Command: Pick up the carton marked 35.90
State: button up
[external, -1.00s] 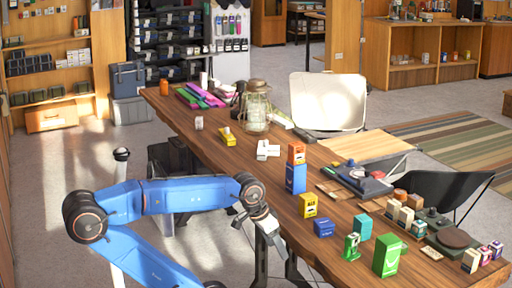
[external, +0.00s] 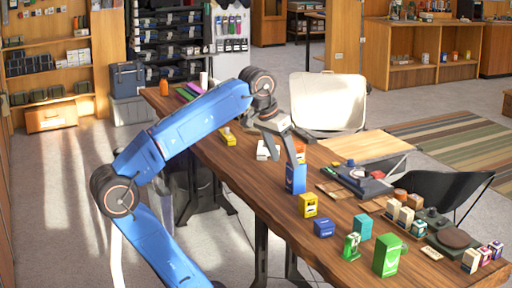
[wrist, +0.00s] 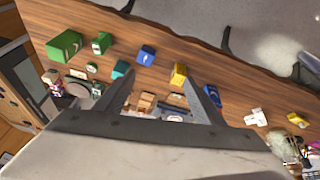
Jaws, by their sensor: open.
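Several cartons stand on the long wooden table; I cannot read 35.90 on any of them. A tall blue carton (external: 295,180) has an orange carton (external: 300,150) at its top, partly hidden by my gripper. Nearer stand a yellow carton (external: 308,205), a small blue carton (external: 324,228), a teal carton (external: 362,227), a small green carton (external: 351,245) and a large green carton (external: 387,255). My gripper (wrist: 160,72) is open and empty. In the external view it overlaps the orange carton; contact is unclear. In the wrist view the yellow carton (wrist: 178,75) shows near the right fingertip.
The wooden table (external: 265,205) has clear room along its near edge. A black tray (external: 358,180), small boxes (external: 405,215) and a dark round item (external: 455,238) crowd its right side. A white chair (external: 328,100) and a black chair (external: 445,190) stand beyond.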

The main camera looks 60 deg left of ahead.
jog(key=w+a+n+g, duration=0.2)
jog(key=w+a+n, duration=0.2)
jog(key=w+n, duration=0.4)
jog(key=n+g, duration=0.2)
jog(key=n, duration=0.6)
send_over(309, 196)
jog(key=f, duration=1.6)
jog(key=shift+s+a+f, duration=0.1)
jog(key=shift+s+f, duration=0.15)
jog(key=shift+f, duration=0.05)
jog(key=shift+w+f, duration=0.15)
jog(key=shift+f, duration=1.45)
jog(key=shift+w+f, duration=0.1)
jog(key=shift+f, duration=1.5)
jog(key=c, duration=1.2)
